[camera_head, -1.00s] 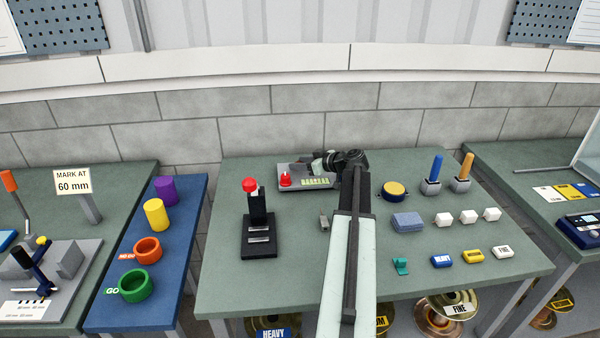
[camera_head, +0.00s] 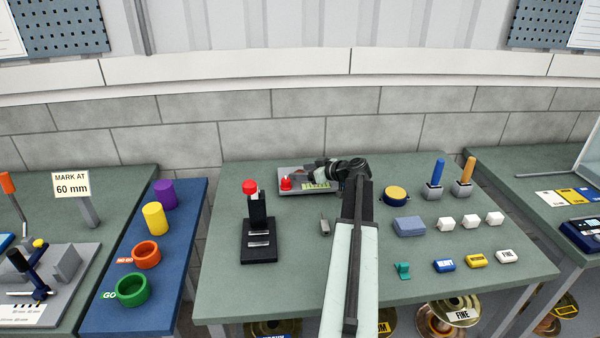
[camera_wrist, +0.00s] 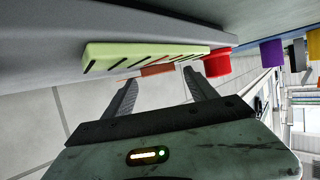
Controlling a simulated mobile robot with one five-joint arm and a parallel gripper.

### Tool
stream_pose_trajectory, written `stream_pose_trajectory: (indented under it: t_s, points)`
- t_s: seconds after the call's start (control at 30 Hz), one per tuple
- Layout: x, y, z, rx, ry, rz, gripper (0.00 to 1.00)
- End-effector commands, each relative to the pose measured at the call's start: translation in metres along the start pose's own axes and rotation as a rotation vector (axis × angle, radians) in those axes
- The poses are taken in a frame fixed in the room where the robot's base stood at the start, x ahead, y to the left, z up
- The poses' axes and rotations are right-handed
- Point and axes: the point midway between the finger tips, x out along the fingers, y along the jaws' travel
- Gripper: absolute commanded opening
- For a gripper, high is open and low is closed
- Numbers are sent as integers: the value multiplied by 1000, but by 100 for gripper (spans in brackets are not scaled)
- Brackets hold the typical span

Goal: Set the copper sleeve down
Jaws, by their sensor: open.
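In the wrist view a small copper-brown piece, which looks like the copper sleeve (camera_wrist: 157,70), shows between my fingertips, beside the pale yellow-green scale with dark slanted marks (camera_wrist: 145,54). My gripper (camera_wrist: 160,82) is open, with one finger on each side of the sleeve. I cannot tell whether either finger touches it. In the head view my gripper (camera_head: 312,176) is over the grey fixture (camera_head: 325,189) at the back of the middle table, and the sleeve cannot be made out there. A red round part (camera_head: 286,183) sits at the fixture's left end.
A black stand with a red knob (camera_head: 250,187) is to the left. A small grey part (camera_head: 325,227) lies in front of the fixture. To the right are a yellow-topped round tin (camera_head: 396,195), a blue-grey block (camera_head: 409,226) and several white blocks (camera_head: 446,223).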

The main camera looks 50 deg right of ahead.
Motion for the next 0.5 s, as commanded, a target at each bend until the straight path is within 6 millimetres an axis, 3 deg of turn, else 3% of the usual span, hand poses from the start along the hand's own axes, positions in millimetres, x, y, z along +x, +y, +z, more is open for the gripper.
stream_pose_trajectory:
  t_s: [0.3,0.5]
  points:
    - [-82,-1,-4,1,1,4,66]
    - [-108,0,-2,1,0,2,66]
